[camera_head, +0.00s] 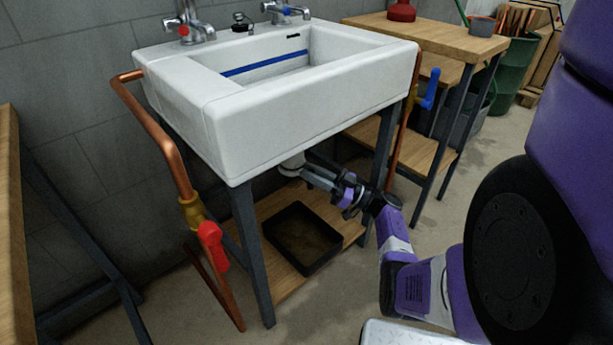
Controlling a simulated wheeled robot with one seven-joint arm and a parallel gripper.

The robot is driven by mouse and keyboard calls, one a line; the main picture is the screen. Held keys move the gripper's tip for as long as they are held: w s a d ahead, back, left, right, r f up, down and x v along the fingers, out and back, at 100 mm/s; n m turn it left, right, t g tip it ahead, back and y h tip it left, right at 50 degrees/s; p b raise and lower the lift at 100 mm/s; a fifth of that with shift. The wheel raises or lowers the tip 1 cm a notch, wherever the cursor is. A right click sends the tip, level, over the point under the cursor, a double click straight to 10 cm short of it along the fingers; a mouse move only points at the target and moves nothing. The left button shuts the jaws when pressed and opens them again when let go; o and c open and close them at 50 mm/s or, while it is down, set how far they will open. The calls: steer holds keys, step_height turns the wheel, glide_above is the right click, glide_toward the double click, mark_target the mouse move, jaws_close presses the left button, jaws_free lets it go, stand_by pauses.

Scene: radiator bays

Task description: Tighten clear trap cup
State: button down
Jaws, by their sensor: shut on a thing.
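The trap cup (292,170) hangs under the white sink (280,138) and is only partly visible. What shows of it looks whitish, and its lower part is hard to make out. My gripper (312,174) reaches in from the right under the basin, between the stand legs. Its fingers are at the cup and shut on it. The far side of the cup and the exact finger contact are hidden by the sink's front and my gripper.
A dark tray (301,262) sits on the low wooden shelf (286,285) beneath. Stand legs (250,255) frame the space. A copper pipe with a red-handled valve (211,238) is left; a blue-handled valve (431,90) is right. A wooden bench (420,38) stands behind.

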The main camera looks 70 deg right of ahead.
steer(key=shift+d+r, duration=0.1)
steer(key=shift+d, duration=0.25)
stand_by(0.3)
steer(key=c, duration=1.3)
jaws_free()
steer(key=shift+s, duration=0.1)
steer(key=v, duration=0.7)
steer(key=shift+s, duration=0.3)
